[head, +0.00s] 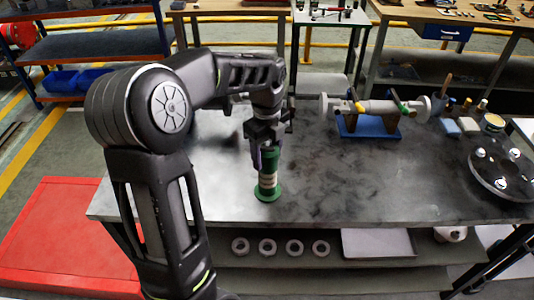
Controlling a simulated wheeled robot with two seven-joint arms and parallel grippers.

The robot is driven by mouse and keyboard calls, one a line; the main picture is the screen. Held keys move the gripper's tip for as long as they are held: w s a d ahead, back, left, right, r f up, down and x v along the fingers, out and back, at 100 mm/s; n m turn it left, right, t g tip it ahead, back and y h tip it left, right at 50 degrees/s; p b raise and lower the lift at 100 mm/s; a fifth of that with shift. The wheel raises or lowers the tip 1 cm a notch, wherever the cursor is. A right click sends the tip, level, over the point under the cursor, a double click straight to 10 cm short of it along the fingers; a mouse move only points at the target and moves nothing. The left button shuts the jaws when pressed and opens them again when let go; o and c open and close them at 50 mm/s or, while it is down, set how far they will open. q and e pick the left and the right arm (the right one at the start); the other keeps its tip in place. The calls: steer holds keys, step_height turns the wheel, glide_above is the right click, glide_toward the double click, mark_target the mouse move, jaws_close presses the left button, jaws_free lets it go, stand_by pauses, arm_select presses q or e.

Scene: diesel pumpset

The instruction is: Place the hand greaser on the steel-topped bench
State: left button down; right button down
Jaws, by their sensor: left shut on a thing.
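The hand greaser (268,183) is a green cylinder with a pale band and a wider green base. It is upright over the left part of the steel-topped bench (330,190). Its base appears at the bench surface, but I cannot tell whether it touches. My left gripper (267,150) is shut on the hand greaser from above and hides its upper part. My right gripper is not in view.
A grey pump shaft assembly (375,108) on a blue stand (368,127) is at the back. A round flange plate (505,168) lies at the right. Several rings (267,219) and a tray (378,243) are on the lower shelf. The bench middle is clear.

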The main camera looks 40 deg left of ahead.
arm_select(q)
steer(key=shift+f, duration=0.1)
steer(key=c, duration=0.5)
jaws_free()
step_height(320, 180, up, 10)
steer(key=shift+f+b, duration=0.15)
steer(key=shift+b, duration=0.2)
steer(key=shift+r+p, duration=0.9)
steer(key=shift+p, duration=0.05)
steer(key=shift+r+p, duration=0.3)
steer(key=shift+r, duration=0.15)
steer(key=shift+f, duration=0.1)
